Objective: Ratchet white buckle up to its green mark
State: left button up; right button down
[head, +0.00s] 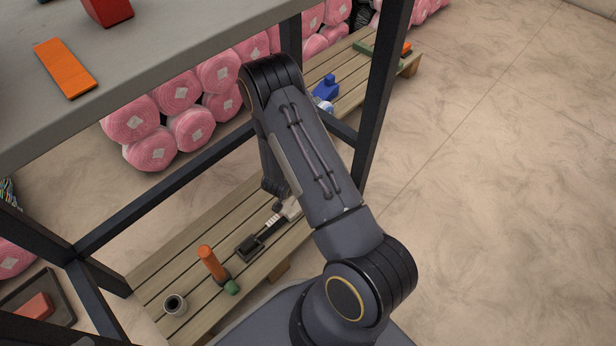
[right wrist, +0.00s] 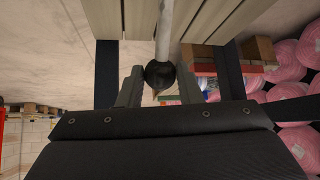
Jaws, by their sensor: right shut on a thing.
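In the right wrist view my right gripper (right wrist: 160,88) is closed around a round black knob (right wrist: 160,73) at the end of a pale rod (right wrist: 164,30). In the head view my right arm reaches down to a slatted wooden pallet (head: 190,258); its fingers are mostly hidden behind the arm. Near its end lie a small white part (head: 291,208) and a pale ribbed strip (head: 271,223), beside a black device (head: 248,248). I cannot tell for sure which white part is the buckle, and no green mark on it can be made out. My left gripper is not in view.
Pink rolls (head: 153,148) are stacked behind. The floor at right is clear.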

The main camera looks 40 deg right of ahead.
jog(key=shift+a+r+h, duration=0.35)
jog(key=shift+a+h, duration=0.4)
jog(key=shift+h, duration=0.05)
jog(key=c, duration=1)
grip_release()
jog(key=shift+c, duration=0.2)
jog(key=p+v, duration=0.3)
jog(key=v, duration=0.5)
jog(key=shift+s+f, duration=0.1)
